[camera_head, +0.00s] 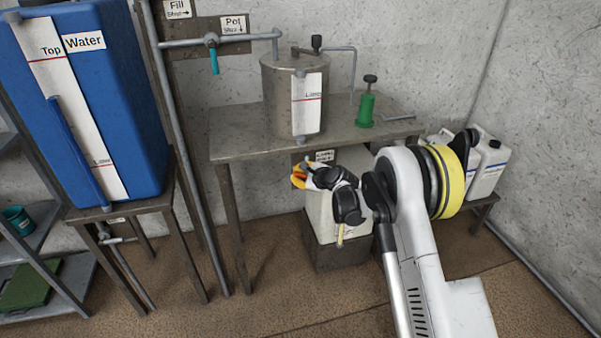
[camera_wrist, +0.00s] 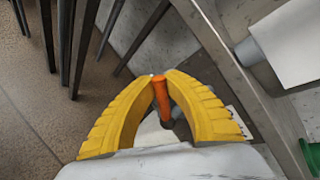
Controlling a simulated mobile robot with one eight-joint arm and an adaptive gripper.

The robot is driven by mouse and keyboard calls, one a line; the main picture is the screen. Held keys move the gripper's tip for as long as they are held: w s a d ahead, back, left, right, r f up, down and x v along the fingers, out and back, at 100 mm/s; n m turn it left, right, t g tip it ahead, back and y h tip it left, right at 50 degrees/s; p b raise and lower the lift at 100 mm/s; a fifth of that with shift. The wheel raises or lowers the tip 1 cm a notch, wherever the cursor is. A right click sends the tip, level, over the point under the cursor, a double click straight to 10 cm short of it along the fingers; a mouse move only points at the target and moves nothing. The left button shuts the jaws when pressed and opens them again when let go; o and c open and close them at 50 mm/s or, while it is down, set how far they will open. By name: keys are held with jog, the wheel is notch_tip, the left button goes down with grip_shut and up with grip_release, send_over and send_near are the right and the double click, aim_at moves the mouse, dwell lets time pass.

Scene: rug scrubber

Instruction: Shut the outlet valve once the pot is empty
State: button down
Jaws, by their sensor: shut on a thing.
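The grey metal pot (camera_head: 275,95) stands on the metal table (camera_head: 235,142); its white gauge strip (camera_head: 307,105) has a red line, but I cannot read a liquid level. My gripper (camera_head: 299,176) is below the table's front edge, under the pot. In the wrist view, my gripper's yellow fingers (camera_wrist: 161,82) are shut around an orange lever (camera_wrist: 162,103), which looks like the outlet valve's handle. The valve body is mostly hidden by the fingers, and I cannot tell whether it is open or shut.
A white container (camera_head: 322,220) stands in a grey bin under the table. A blue water tank (camera_head: 125,100) is at left, beside a vertical pipe. A teal-handled valve (camera_head: 214,60) is on the wall pipe. A green pump (camera_head: 366,109) and white jugs (camera_head: 487,165) are at right.

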jog(key=shift+s+a+f+n+t+h+b, duration=0.1)
jog(key=shift+a+f+n+t+h+b, duration=0.15)
jog(key=shift+f+n+h, duration=0.75)
jog(key=shift+s+a+f+n+t+h+b, duration=0.15)
jog(key=shift+a+f+n+h+b, duration=0.15)
jog(key=shift+f+n+h, duration=0.65)
jog(key=shift+d+r+h, duration=0.1)
jog(key=shift+h, duration=0.15)
jog(key=c, duration=1.4)
grip_release()
jog(key=shift+r, duration=0.15)
jog(key=v, duration=1.1)
jog(key=shift+s+d+r, duration=0.15)
jog(key=shift+s+d, duration=0.05)
jog(key=shift+s, duration=0.15)
